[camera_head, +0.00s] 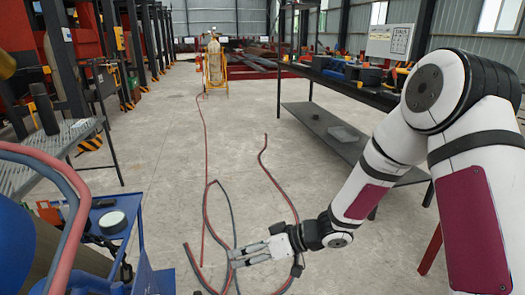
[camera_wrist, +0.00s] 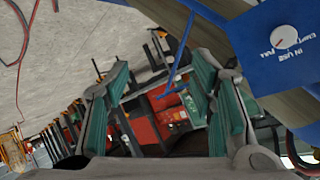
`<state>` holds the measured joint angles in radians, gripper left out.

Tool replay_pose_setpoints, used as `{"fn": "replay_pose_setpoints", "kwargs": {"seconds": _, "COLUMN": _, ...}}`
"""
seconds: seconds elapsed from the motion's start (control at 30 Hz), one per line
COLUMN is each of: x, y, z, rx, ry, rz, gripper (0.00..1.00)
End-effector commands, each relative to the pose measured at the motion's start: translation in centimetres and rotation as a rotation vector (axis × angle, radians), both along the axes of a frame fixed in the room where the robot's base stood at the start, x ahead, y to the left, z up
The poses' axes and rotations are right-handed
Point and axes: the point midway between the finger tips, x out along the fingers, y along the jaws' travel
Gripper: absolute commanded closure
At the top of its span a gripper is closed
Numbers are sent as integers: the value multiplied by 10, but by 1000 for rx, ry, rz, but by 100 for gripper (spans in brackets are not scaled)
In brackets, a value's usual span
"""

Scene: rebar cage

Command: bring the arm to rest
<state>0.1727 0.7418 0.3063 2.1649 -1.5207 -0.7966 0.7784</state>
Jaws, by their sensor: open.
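My arm comes in from the right side of the head view and reaches down and left. My gripper (camera_head: 236,257) is at its end, low in the middle of the head view, pointing left above the concrete floor. In the wrist view my gripper (camera_wrist: 160,78) shows two fingers with green pads, spread wide apart. Nothing is held between them; only distant red and dark equipment shows through the gap.
Red and dark hoses (camera_head: 206,215) lie on the floor around and behind my gripper. A blue cart (camera_head: 105,235) stands at left. A dark workbench (camera_head: 340,88) with tools is at right. A yellow cylinder trolley (camera_head: 215,70) stands farther back. The central floor is mostly clear.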

Motion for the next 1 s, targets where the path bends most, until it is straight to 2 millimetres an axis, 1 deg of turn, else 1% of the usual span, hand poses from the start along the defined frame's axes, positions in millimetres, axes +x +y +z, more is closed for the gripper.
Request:
{"fn": "replay_pose_setpoints", "kwargs": {"seconds": 0.03, "x": 15, "y": -15, "z": 11, "rx": -85, "ry": -55, "rz": -57, "gripper": 49}}
{"fn": "replay_pose_setpoints", "kwargs": {"seconds": 0.1, "x": 33, "y": -39, "z": 22, "rx": -201, "ry": -113, "rz": -138, "gripper": 49}}
{"fn": "replay_pose_setpoints", "kwargs": {"seconds": 0.17, "x": 45, "y": -62, "z": 34, "rx": -296, "ry": -156, "rz": -209, "gripper": 49}}
{"fn": "replay_pose_setpoints", "kwargs": {"seconds": 0.23, "x": 54, "y": -90, "z": 51, "rx": -404, "ry": -194, "rz": -292, "gripper": 49}}
{"fn": "replay_pose_setpoints", "kwargs": {"seconds": 0.27, "x": 56, "y": -102, "z": 59, "rx": -448, "ry": -206, "rz": -328, "gripper": 49}}
{"fn": "replay_pose_setpoints", "kwargs": {"seconds": 0.3, "x": 57, "y": -119, "z": 71, "rx": -505, "ry": -219, "rz": -378, "gripper": 49}}
{"fn": "replay_pose_setpoints", "kwargs": {"seconds": 0.37, "x": 56, "y": -144, "z": 88, "rx": -587, "ry": -231, "rz": -451, "gripper": 49}}
{"fn": "replay_pose_setpoints", "kwargs": {"seconds": 0.4, "x": 52, "y": -160, "z": 100, "rx": -639, "ry": -233, "rz": -496, "gripper": 49}}
{"fn": "replay_pose_setpoints", "kwargs": {"seconds": 0.47, "x": 44, "y": -184, "z": 118, "rx": -710, "ry": -228, "rz": -568, "gripper": 49}}
{"fn": "replay_pose_setpoints", "kwargs": {"seconds": 0.5, "x": 35, "y": -199, "z": 129, "rx": -755, "ry": -220, "rz": -613, "gripper": 49}}
{"fn": "replay_pose_setpoints", "kwargs": {"seconds": 0.57, "x": 20, "y": -220, "z": 146, "rx": -815, "ry": -199, "rz": -680, "gripper": 49}}
{"fn": "replay_pose_setpoints", "kwargs": {"seconds": 0.6, "x": 7, "y": -233, "z": 156, "rx": -851, "ry": -179, "rz": -722, "gripper": 49}}
{"fn": "replay_pose_setpoints", "kwargs": {"seconds": 0.67, "x": -14, "y": -250, "z": 170, "rx": -897, "ry": -141, "rz": -781, "gripper": 49}}
{"fn": "replay_pose_setpoints", "kwargs": {"seconds": 0.73, "x": -43, "y": -267, "z": 184, "rx": -941, "ry": -85, "rz": -843, "gripper": 49}}
{"fn": "replay_pose_setpoints", "kwargs": {"seconds": 0.77, "x": -57, "y": -272, "z": 189, "rx": -956, "ry": -59, "rz": -866, "gripper": 49}}
{"fn": "replay_pose_setpoints", "kwargs": {"seconds": 0.8, "x": -75, "y": -279, "z": 195, "rx": -972, "ry": -20, "rz": -895, "gripper": 49}}
{"fn": "replay_pose_setpoints", "kwargs": {"seconds": 0.87, "x": -105, "y": -286, "z": 203, "rx": -989, "ry": 44, "rz": -930, "gripper": 49}}
{"fn": "replay_pose_setpoints", "kwargs": {"seconds": 0.9, "x": -125, "y": -288, "z": 206, "rx": -995, "ry": 90, "rz": -949, "gripper": 49}}
{"fn": "replay_pose_setpoints", "kwargs": {"seconds": 0.97, "x": -156, "y": -289, "z": 210, "rx": -996, "ry": 160, "rz": -966, "gripper": 49}}
{"fn": "replay_pose_setpoints", "kwargs": {"seconds": 1.0, "x": -177, "y": -288, "z": 212, "rx": -991, "ry": 209, "rz": -974, "gripper": 49}}
